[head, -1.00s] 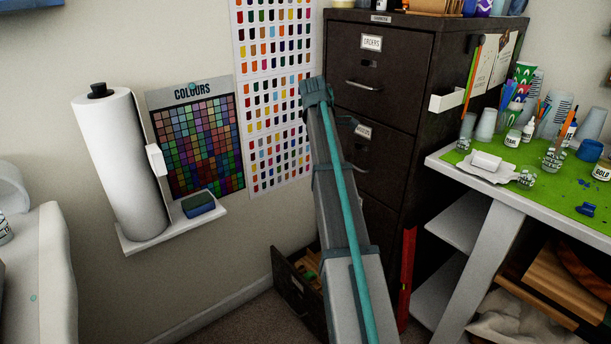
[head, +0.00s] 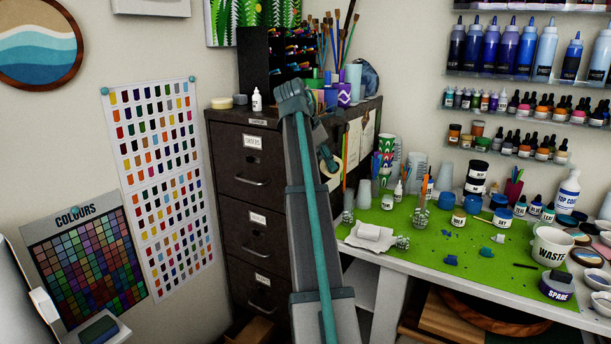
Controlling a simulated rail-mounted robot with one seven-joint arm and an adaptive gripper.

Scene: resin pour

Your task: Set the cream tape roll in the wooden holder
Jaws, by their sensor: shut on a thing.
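My gripper (head: 329,160) is partly hidden behind my arm, near the right side of the dark filing cabinet. It is shut on what looks like the cream tape roll (head: 335,174), a pale ring just below the fingers. The roll is small in view and partly covered, so its exact tilt is hard to tell. I cannot make out the wooden holder; my arm covers part of the cabinet top.
The filing cabinet (head: 244,190) carries a white bottle (head: 257,99), a pale yellow disc (head: 222,103), a black pen rack (head: 265,60) and brush cups. To the right, a green mat (head: 470,245) holds jars, cups and a white waste tub (head: 551,246).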

